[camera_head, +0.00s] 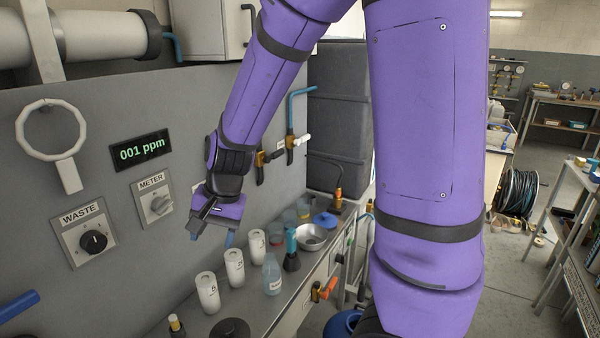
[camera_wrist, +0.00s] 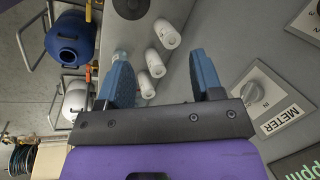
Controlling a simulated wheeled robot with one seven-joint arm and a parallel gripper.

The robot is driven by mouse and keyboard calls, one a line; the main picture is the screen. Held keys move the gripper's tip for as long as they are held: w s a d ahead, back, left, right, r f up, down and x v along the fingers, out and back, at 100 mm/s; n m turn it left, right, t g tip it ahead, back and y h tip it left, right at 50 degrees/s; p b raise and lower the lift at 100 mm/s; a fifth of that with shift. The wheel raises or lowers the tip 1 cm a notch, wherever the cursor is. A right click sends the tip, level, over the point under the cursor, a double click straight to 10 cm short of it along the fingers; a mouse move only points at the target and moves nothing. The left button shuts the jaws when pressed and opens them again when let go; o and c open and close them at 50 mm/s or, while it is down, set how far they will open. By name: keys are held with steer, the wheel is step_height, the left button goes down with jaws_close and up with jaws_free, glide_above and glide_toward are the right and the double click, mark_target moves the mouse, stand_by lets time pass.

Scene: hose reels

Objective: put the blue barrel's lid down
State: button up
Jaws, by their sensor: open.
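My gripper (camera_head: 211,237) is open and empty, beside the grey wall panel and above the counter. Its two blue fingers also show in the wrist view (camera_wrist: 160,58), apart with nothing between them. A blue barrel (camera_wrist: 68,32) shows at the upper left of the wrist view, in a metal frame, with a dark round opening or patch on its side. In the head view only a bit of a blue barrel (camera_head: 343,323) shows at the bottom edge.
White cylinders (camera_head: 235,268), a clear bottle (camera_head: 271,274) and a dark disc (camera_head: 230,328) stand on the counter (camera_head: 285,303). WASTE (camera_head: 93,241) and METER (camera_head: 158,205) knobs are on the wall. A white tank (camera_wrist: 75,100) stands beside the barrel. A hose reel (camera_head: 518,193) is far right.

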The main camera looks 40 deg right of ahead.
steer(key=s+d+r+n+t+h, duration=0.1)
steer(key=s+d+r+n, duration=0.2)
steer(key=s+r, duration=0.5)
steer(key=s+d+r+n+t+h, duration=0.1)
steer(key=s+d+r+n, duration=0.3)
steer(key=s+r, duration=0.5)
steer(key=shift+s+r+n+t+h, duration=0.15)
steer(key=shift+s+n+t+h, duration=0.25)
steer(key=shift+s+n+t, duration=0.15)
